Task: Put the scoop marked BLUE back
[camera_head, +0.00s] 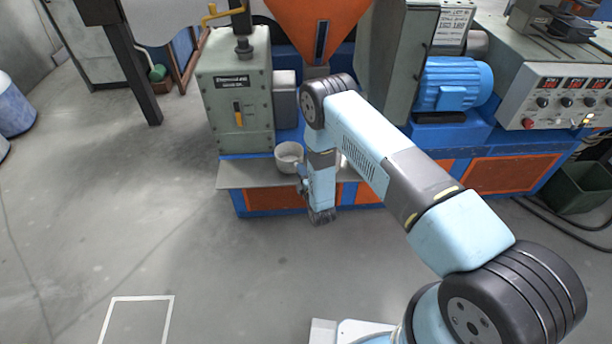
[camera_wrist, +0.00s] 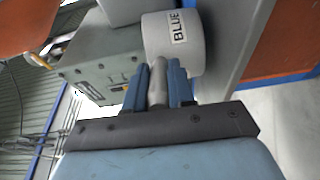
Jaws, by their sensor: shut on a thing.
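The scoop marked BLUE (camera_head: 289,154) is a pale grey round cup with a short handle. In the wrist view the scoop (camera_wrist: 190,48) shows its BLUE label on the cup's side. My gripper (camera_wrist: 158,72) is shut on the scoop's grey handle, with one blue finger on each side. In the head view my gripper (camera_head: 302,176) is just right of the cup and partly hidden by my arm. The cup appears over the grey shelf (camera_head: 238,176) at the machine's front. I cannot tell whether it touches the shelf.
A grey-green gearbox housing (camera_head: 238,105) stands behind and left of the scoop. An orange hopper (camera_head: 310,22) is above and behind. A blue motor (camera_head: 452,84) and a control panel (camera_head: 560,98) are at right. The floor in front is clear, with a white outline (camera_head: 140,298).

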